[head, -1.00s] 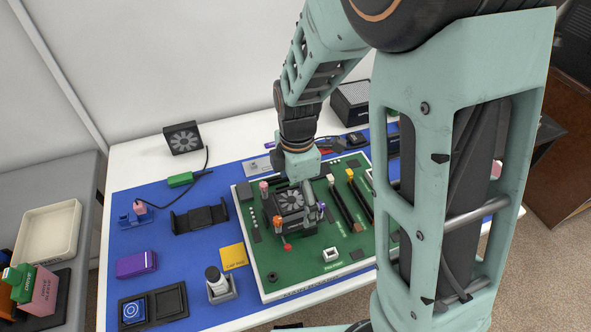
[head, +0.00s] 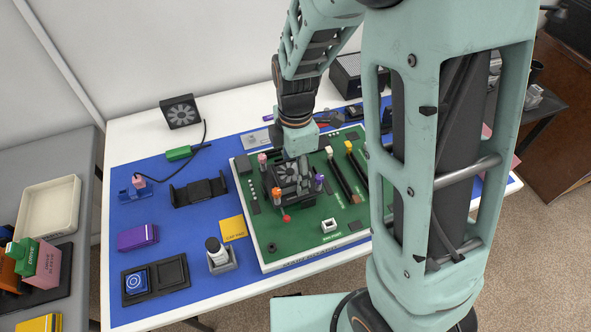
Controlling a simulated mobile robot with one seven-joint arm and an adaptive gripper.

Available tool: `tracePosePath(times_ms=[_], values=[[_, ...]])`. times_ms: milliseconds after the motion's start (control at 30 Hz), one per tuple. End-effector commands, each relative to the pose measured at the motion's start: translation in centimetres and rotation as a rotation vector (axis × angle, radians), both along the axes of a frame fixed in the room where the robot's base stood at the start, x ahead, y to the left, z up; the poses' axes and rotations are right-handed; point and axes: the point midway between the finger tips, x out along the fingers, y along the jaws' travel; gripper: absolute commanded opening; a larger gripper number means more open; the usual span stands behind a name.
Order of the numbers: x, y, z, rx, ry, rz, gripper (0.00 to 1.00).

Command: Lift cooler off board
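The cooler (head: 285,173), a dark block with a fan on its face, stands on the green board (head: 289,239) in the head view. Coloured posts stand around it: pink (head: 262,158), orange (head: 277,194) and purple (head: 318,181). A small red knob (head: 286,218) is at its near side. My gripper (head: 298,162) points down at the cooler's far edge. Its fingers are small and dark against the cooler, so I cannot tell whether they grip it. No gap shows between cooler and board.
A cream thermal-pad-like yellow card (head: 233,229), a white-capped bottle (head: 215,251) and a black two-bay tray (head: 174,273) lie left of the board. A black bracket (head: 200,191) and a standing fan (head: 180,111) are further back. My arm hides the board's right side.

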Motion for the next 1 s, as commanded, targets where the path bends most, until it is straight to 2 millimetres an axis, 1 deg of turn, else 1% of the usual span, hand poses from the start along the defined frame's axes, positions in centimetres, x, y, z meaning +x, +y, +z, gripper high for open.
tracePosePath(times_ms=[33,200,267,633,1000], values=[[-0.2,-0.1,-0.3,-0.002,0.006,0.0,0.37],[-0.3,-0.1,-0.4,-0.003,0.007,0.0,0.18],[-0.2,-0.1,-0.4,-0.003,0.006,0.0,0.13],[-0.4,-0.1,-0.4,-0.004,0.01,0.001,0.13],[-0.3,-0.1,0.7,-0.004,0.008,-0.001,0.13]])
